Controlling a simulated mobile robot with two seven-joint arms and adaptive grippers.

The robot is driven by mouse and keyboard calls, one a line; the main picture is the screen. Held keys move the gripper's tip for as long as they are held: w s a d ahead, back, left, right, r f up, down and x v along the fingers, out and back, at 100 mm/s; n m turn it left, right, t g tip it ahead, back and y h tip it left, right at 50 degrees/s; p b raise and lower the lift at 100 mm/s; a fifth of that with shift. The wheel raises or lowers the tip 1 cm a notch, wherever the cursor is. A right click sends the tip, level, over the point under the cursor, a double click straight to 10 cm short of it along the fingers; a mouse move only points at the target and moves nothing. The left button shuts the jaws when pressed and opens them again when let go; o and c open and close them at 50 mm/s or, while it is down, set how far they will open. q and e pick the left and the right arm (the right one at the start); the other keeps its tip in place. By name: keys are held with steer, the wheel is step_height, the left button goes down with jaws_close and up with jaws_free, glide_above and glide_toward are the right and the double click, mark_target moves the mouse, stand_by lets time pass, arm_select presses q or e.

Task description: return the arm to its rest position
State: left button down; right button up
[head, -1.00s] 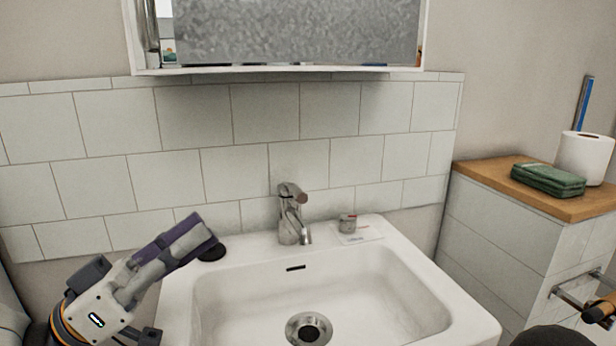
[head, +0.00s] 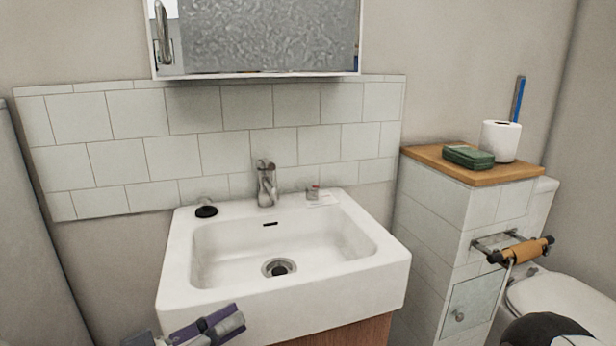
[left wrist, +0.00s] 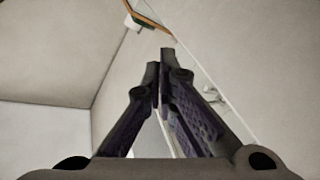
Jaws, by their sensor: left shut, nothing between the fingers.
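My left gripper (head: 226,322) is at the bottom of the head view, in front of the white sink's (head: 290,305) lower left corner. Its fingers point right and it holds nothing. In the left wrist view the two dark fingers (left wrist: 163,68) come together at their tips, with nothing between them. The rest of the left arm is mostly below the frame. A dark rounded part at the bottom right of the head view may be mine, but no right gripper fingers show.
A tap (head: 266,185), a black round item (head: 206,211) and a small item (head: 312,192) are on the sink's back ledge. At the right are a wooden-topped ledge (head: 425,155), a paper holder (head: 525,250) and a toilet (head: 565,298). A mirror cabinet (head: 258,38) hangs above.

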arm_select(q)
steer(key=s+a+f+n+g+y+p, duration=0.1)
steer(key=s+f+g+y, duration=0.25)
steer(key=s+f, duration=0.45)
steer(key=s+f+n+g+y+p, duration=0.1)
steer(key=s+f+n+g+y, duration=0.25)
steer(key=f, duration=0.65)
steer(key=s+a+f+g+y, duration=0.1)
steer(key=s+a+g+y, duration=0.1)
steer(key=s, duration=0.7)
steer(key=s+a+f+g+y, duration=0.2)
steer(key=s+a+g, duration=0.1)
steer(key=s, duration=0.6)
steer(key=s+a+f+m+g+y+p, duration=0.1)
steer(key=s+a+f+g+y, duration=0.1)
steer(key=s, duration=0.7)
steer(key=a+g, duration=0.1)
steer(key=a, duration=0.1)
steer(key=shift+s+a+f+y, duration=0.15)
steer(key=shift+s+a+y, duration=0.1)
steer(key=shift+a+y, duration=0.05)
arm_select(e)
steer(key=shift+t, duration=0.9)
steer(key=w+r, duration=0.3)
steer(key=r, duration=0.1)
steer(key=shift+w+r, duration=0.15)
steer(key=shift+w, duration=0.25)
